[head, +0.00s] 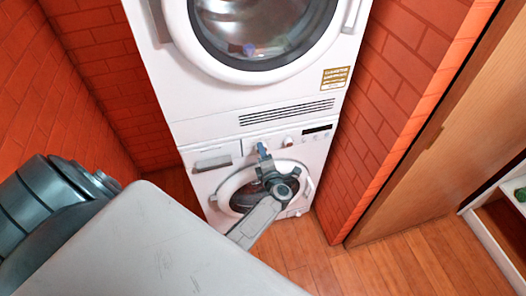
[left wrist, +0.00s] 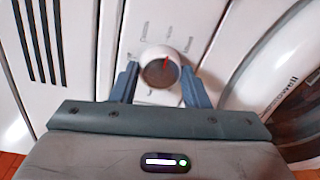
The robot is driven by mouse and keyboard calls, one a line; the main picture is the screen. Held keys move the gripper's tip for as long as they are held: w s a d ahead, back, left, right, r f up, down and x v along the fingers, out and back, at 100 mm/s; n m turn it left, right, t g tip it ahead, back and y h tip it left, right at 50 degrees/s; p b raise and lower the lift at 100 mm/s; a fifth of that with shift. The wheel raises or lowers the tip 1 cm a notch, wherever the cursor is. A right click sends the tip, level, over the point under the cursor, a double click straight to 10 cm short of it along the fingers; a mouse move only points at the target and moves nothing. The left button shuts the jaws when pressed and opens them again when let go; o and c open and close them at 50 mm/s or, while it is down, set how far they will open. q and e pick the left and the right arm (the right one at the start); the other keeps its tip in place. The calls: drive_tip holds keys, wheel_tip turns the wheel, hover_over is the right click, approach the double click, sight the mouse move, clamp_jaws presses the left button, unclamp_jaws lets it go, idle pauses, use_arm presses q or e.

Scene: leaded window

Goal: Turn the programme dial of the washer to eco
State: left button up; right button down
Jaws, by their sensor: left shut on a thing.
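The washer (head: 226,176) is the lower of two stacked white machines, with a round door and a control strip. In the left wrist view its programme dial (left wrist: 160,70) is a round knob with a white rim and a dark face. A red-orange mark on the face points up and slightly right. Small printed labels around it are too blurred to read. My left gripper (head: 263,149) is at the control strip; its blue fingers (left wrist: 160,86) sit on either side of the dial, shut on it. My right gripper is not in view.
The upper machine (head: 200,95) stands directly above. Red brick walls (head: 98,60) close in on both sides. Wooden floor (head: 310,255) is clear at front right.

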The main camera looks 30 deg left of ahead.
use_arm(q)
drive_tip(key=o, duration=1)
drive_tip(key=shift+c, duration=0.2)
drive_tip(key=b+v, duration=0.3)
drive_tip(key=v, duration=0.7)
drive_tip(key=shift+s+d, duration=0.25)
drive_tip(key=shift+d, duration=0.05)
